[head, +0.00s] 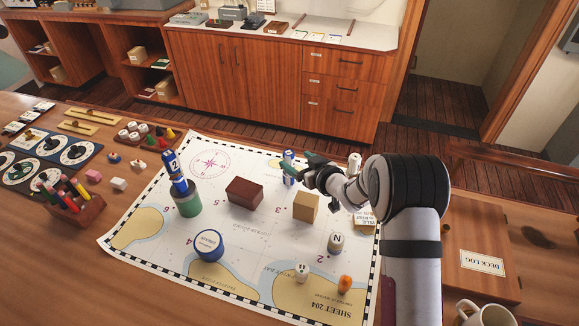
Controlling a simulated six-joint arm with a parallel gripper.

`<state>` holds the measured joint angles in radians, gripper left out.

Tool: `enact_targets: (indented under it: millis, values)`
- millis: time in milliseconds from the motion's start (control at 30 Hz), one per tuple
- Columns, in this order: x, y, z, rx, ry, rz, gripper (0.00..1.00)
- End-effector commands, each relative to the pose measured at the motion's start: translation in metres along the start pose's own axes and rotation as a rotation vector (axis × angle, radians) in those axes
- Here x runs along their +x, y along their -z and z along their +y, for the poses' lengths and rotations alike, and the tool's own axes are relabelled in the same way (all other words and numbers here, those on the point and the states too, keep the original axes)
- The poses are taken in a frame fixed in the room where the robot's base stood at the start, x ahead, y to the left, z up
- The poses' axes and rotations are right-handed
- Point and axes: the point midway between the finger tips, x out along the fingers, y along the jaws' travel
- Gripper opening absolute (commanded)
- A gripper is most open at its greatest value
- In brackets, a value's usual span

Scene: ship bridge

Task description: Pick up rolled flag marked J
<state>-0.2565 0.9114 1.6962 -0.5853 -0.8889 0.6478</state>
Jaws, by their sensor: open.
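My gripper (304,167) is open over the far part of the chart, its dark green-tipped fingers pointing left. A slim upright blue-and-white roll (288,158) stands right at the fingertips, partly hidden by them. I cannot read a J on it, nor tell whether it is between the fingers or just beyond them. Other rolls or cylinders on the chart are a short one marked N (336,242), a wide blue one with a pale top (209,245), and a white upright one (354,163) behind my wrist.
A dark brown block (244,193) and a tan block (305,207) stand near the gripper. A green cylinder (187,202) with a blue piece marked 2 is at left. Small white (302,271) and orange (344,284) pieces stand in front.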

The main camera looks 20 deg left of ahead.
Motion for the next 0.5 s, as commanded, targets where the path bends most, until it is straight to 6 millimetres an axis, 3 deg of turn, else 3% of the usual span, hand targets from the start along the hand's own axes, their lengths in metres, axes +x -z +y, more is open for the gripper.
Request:
enact_targets:
  millis: [300,500]
  values:
    - [0.052,-0.002,0.000,0.000,-0.001,0.000,0.81]
    - [0.058,-0.002,0.000,0.001,-0.002,-0.001,0.81]
